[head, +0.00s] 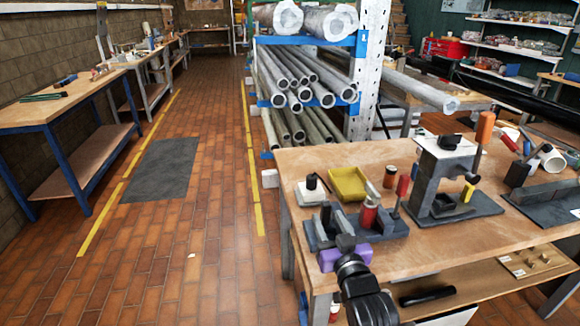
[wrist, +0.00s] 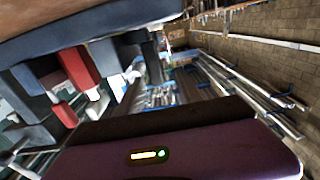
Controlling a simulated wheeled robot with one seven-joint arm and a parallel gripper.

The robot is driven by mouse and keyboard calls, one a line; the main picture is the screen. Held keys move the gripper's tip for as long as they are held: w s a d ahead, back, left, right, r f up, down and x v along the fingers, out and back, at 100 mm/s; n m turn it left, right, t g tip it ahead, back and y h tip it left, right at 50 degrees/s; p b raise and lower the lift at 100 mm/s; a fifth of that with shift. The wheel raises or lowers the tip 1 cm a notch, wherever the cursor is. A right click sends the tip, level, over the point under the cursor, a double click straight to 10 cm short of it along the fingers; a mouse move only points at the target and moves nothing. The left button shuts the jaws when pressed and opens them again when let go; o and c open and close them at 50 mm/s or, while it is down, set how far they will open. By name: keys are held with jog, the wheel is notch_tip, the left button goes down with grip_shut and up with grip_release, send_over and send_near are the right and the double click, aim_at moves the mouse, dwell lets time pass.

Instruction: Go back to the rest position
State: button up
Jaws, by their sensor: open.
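My gripper (head: 345,242) is at the front left corner of the wooden workbench (head: 450,248) in the head view, with its purple body and my black arm below it. It is open, and I see nothing held in it. It appears close to a dark fixture (head: 318,226) on the bench, and whether they touch cannot be told. In the wrist view the purple body (wrist: 180,155) fills the bottom, and the scene is turned over and tilted. The fingertips are not clear there.
Behind is a rack of metal pipes (head: 295,85). The brick floor aisle (head: 190,235) at left is clear.

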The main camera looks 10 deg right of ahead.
jog(key=shift+r, duration=0.35)
jog(key=s+f+g, duration=0.1)
jog(key=s, duration=2.4)
jog(key=s+f+g, duration=0.2)
jog(key=s, duration=2.3)
jog(key=shift+f, duration=0.3)
